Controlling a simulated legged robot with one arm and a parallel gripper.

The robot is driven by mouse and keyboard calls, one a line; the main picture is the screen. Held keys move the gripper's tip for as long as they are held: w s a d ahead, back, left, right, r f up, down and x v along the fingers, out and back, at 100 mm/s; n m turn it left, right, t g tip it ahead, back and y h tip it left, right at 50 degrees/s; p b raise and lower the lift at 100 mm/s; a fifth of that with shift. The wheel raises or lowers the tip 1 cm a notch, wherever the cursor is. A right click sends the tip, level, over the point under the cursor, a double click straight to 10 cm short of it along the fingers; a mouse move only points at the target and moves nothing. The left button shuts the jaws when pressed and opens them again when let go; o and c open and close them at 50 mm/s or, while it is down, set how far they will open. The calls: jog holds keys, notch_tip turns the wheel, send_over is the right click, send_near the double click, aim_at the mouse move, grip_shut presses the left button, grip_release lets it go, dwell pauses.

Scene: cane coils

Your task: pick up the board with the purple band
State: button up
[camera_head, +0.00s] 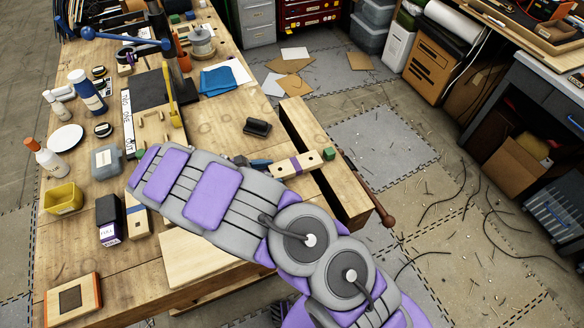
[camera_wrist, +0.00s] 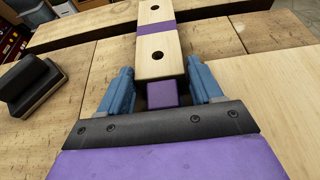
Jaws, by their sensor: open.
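The board with the purple band (camera_head: 297,164) is pale wood with holes and lies near the right edge of the workbench. Its right end carries a green block (camera_head: 328,153). In the wrist view the board (camera_wrist: 158,58) points away from me, with the purple band (camera_wrist: 157,27) across it. A small purple block (camera_wrist: 162,94) shows at its near end. My gripper (camera_wrist: 160,70) is open, its blue fingers on either side of the board's near end. Whether they touch it I cannot tell. In the head view my arm hides most of my gripper (camera_head: 259,163).
A black block-like object (camera_head: 257,128) lies on the bench behind the board; it also shows at left in the wrist view (camera_wrist: 35,88). A long gap runs along the bench's right side. Bottles, a yellow tub (camera_head: 63,198) and tools crowd the left.

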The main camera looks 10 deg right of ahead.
jog(key=shift+d, duration=0.55)
jog(key=shift+c, duration=1.2)
jog(key=shift+a, duration=0.5)
jog(key=c, duration=0.5)
